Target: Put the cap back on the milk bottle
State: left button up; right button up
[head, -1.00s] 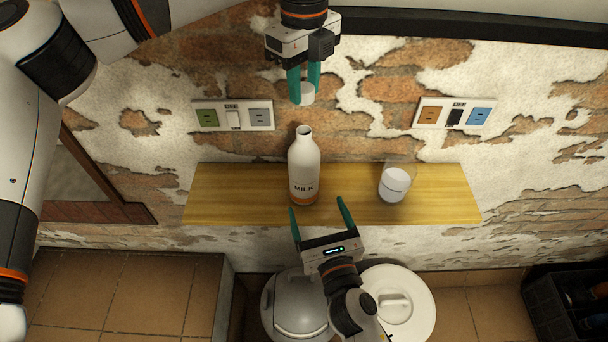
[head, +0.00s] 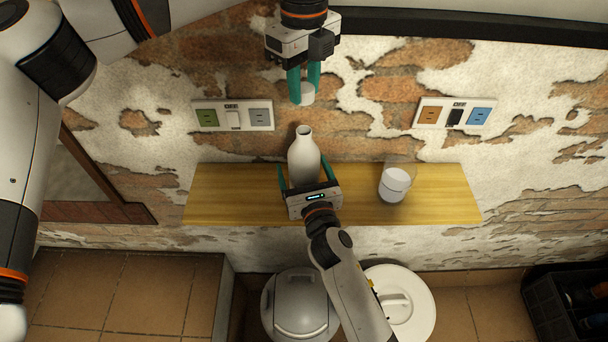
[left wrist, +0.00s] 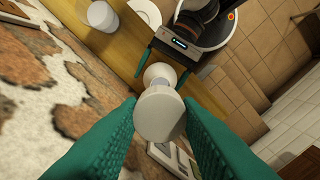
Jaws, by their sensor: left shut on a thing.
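The white milk bottle (head: 303,157) stands upright and open-topped on a wooden shelf (head: 235,195). My left gripper (head: 304,88) hangs above it, shut on the small white cap (head: 308,95). The cap also shows between the green fingers in the left wrist view (left wrist: 158,115), covering part of the bottle's top (left wrist: 158,72). The cap is clear of the bottle mouth in the head view. My right gripper (head: 307,178) has its open fingers on either side of the bottle's lower body. Its palm hides the label.
A glass of milk (head: 394,184) stands on the shelf right of the bottle. Socket panels (head: 234,115) (head: 455,112) are on the brick wall behind. Lidded bins (head: 300,305) (head: 405,305) stand below. The shelf's left part is clear.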

jog(key=shift+c, duration=0.6)
jog(key=c, duration=1.3)
pick_arm(q)
send_over(304, 134)
jog(key=shift+f, duration=2.45)
pick_arm(e)
jog(key=shift+c, duration=0.2)
pick_arm(q)
jog(key=shift+f, duration=0.9)
jog(key=shift+f, duration=0.55)
